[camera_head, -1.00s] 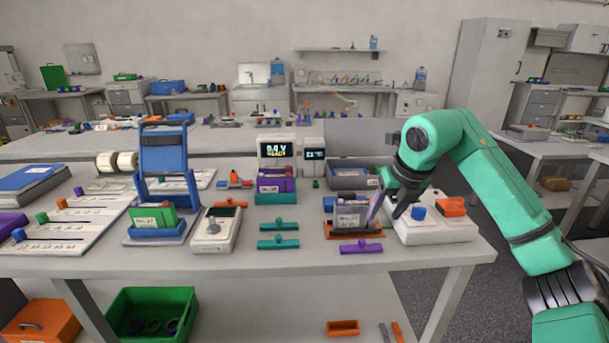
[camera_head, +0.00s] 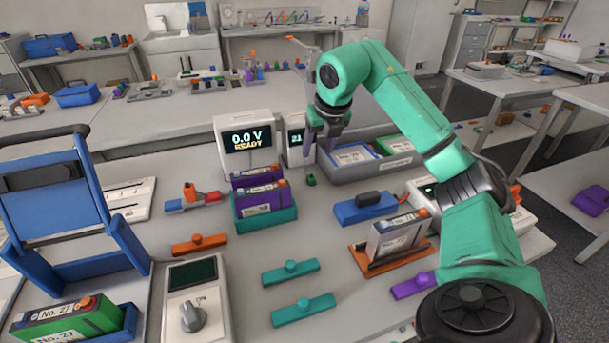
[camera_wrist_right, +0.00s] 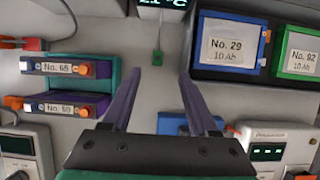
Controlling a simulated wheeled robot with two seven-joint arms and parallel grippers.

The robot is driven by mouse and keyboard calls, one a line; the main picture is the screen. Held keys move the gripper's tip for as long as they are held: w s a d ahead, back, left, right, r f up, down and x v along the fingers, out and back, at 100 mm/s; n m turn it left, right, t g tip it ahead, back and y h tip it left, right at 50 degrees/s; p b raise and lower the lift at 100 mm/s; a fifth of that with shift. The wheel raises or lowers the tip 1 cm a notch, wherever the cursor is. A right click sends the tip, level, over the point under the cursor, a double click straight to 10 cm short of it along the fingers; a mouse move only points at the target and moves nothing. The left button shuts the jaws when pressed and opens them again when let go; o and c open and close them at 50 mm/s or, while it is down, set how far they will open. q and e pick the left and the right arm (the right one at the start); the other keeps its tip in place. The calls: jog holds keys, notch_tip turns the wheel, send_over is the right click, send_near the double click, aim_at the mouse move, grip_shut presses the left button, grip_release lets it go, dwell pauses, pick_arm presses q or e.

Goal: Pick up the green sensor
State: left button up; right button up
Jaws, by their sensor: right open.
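The green sensor (camera_head: 311,180) is a small green block lying on the table in front of the temperature display (camera_head: 296,138). In the right wrist view the green sensor (camera_wrist_right: 157,58) appears between and just beyond the fingertips, with a thin cord running up toward the display. My right gripper (camera_head: 316,146) is open and empty, pointing down above and behind the sensor in the head view. Its two purple fingers also show in the wrist view (camera_wrist_right: 160,76), apart from the sensor. My left gripper is not in view.
A teal holder (camera_head: 266,221) with purple batteries stands left of the sensor. A grey tray (camera_head: 345,172) with labelled batteries lies to its right. The voltage display (camera_head: 243,142) reads 0.0 V READY. A blue block (camera_head: 365,208) and an orange holder (camera_head: 377,266) are nearer.

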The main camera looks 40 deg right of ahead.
send_near(310, 175)
jog(key=shift+w+d+f, duration=0.15)
jog(key=shift+d+f, duration=0.15)
jog(key=shift+f, duration=0.4)
jog(key=p+x, duration=0.1)
jog(key=x, duration=0.5)
jog(key=shift+w+a+f, duration=0.1)
jog(key=shift+a+f, duration=0.05)
jog(key=shift+f, duration=0.15)
jog(key=shift+w+f, duration=0.15)
jog(key=shift+f, duration=0.05)
jog(key=c, duration=0.7)
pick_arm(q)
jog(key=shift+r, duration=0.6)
pick_arm(e)
grip_shut()
